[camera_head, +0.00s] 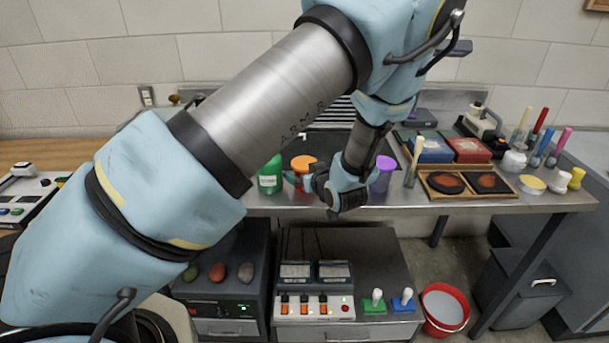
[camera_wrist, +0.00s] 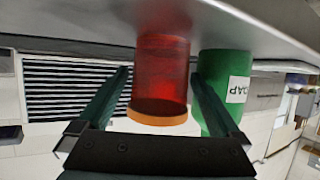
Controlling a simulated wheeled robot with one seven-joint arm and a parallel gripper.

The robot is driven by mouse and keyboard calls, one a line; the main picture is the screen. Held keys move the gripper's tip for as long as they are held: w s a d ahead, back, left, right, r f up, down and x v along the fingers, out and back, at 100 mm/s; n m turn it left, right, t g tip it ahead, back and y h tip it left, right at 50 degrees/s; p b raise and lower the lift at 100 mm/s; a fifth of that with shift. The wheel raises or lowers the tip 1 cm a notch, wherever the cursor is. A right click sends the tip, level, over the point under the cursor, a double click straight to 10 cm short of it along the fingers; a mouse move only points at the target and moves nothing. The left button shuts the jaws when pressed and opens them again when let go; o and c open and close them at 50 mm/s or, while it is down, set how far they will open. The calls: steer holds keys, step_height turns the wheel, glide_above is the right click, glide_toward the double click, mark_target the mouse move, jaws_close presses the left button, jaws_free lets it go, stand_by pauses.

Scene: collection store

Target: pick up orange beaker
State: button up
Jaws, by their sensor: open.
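The orange beaker (camera_head: 303,163) stands on the metal bench in the head view, partly hidden by my gripper (camera_head: 304,183). In the wrist view, which is upside down, the beaker (camera_wrist: 160,72) looks red and see-through with an orange rim. My gripper (camera_wrist: 160,78) is open, with one finger on each side of the beaker in the picture. No contact shows, and I cannot tell how deep the beaker sits between the fingers.
A green soap container (camera_head: 270,176) stands close left of the beaker; it also shows behind one finger in the wrist view (camera_wrist: 218,75). A purple beaker (camera_head: 383,175) stands to the right. A dark sink area (camera_head: 325,143) lies behind.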

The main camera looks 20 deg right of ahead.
mark_target(305, 162)
steer(key=shift+c, duration=0.4)
steer(key=c, duration=1.4)
steer(key=shift+r, duration=0.2)
steer(key=shift+r+b, duration=0.95)
steer(key=shift+r, duration=0.45)
steer(key=s+b, duration=0.1)
steer(key=s, duration=0.5)
steer(key=s+b, duration=0.2)
steer(key=s, duration=0.4)
steer(key=s+b, duration=0.1)
steer(key=s, duration=0.5)
steer(key=shift+a+r, duration=0.15)
steer(key=shift+a, duration=0.2)
